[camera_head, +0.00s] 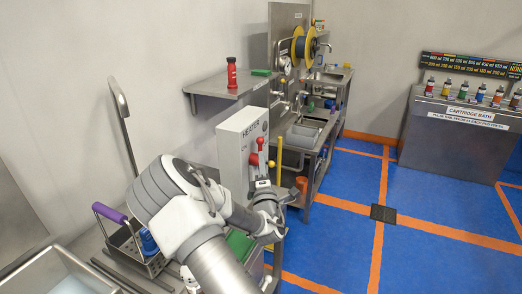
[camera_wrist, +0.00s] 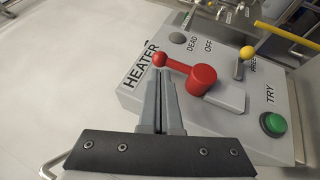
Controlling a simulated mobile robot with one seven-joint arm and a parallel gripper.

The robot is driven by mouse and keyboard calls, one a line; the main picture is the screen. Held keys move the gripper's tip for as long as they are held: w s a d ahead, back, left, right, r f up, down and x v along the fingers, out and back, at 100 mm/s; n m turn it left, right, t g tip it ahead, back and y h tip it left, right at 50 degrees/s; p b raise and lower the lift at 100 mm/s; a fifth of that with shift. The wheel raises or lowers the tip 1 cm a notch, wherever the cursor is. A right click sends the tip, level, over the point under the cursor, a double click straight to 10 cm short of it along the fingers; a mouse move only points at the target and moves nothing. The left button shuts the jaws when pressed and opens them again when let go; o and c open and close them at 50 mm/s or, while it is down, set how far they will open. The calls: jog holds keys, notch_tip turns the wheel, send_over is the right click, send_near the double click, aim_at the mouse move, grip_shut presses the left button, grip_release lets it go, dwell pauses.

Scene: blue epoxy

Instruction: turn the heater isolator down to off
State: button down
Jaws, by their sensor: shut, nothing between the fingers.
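The heater isolator is a pale grey box (camera_head: 236,141) lettered "HEATER". In the wrist view its panel (camera_wrist: 133,93) carries a red lever with a round hub (camera_wrist: 203,79) and a ball end (camera_wrist: 160,60). The lever points to the left in that view, towards the "HEATER" lettering. "OFF" and "DEAD" labels stand above it. My gripper (camera_wrist: 161,82) is shut and empty, its fingertips just below the ball end. I cannot tell whether they touch it. In the head view my gripper (camera_head: 262,184) is in front of the box and hides its lower part.
The panel also has a green button (camera_wrist: 273,123) by "TRY", a yellow-knobbed switch (camera_wrist: 246,53) and a grey round part (camera_wrist: 178,38). A shelf (camera_head: 225,88) with a red bottle (camera_head: 232,73) is above the box. A sink (camera_head: 304,132) stands behind. The blue floor (camera_head: 335,235) at right is mostly clear.

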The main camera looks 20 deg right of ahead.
aim_at(262, 142)
jog(key=shift+x, duration=1.9)
jog(key=shift+r+p, duration=0.1)
jog(key=shift+p, duration=0.25)
jog(key=shift+w+d+r+m+g+p, duration=0.3)
jog(key=shift+r+m+g+p, duration=0.15)
jog(key=shift+g+p, duration=0.3)
jog(key=w+d+f+m+g+y+p, duration=0.3)
jog(key=w+d+g+p, duration=0.3)
jog(key=g+p, duration=0.2)
jog(key=shift+w+d+f+m+g+y, duration=0.2)
jog(key=shift+f+m+g+y, duration=0.15)
jog(key=shift+m+y, duration=0.3)
jog(key=shift+s, duration=0.1)
jog(key=shift+r, duration=0.15)
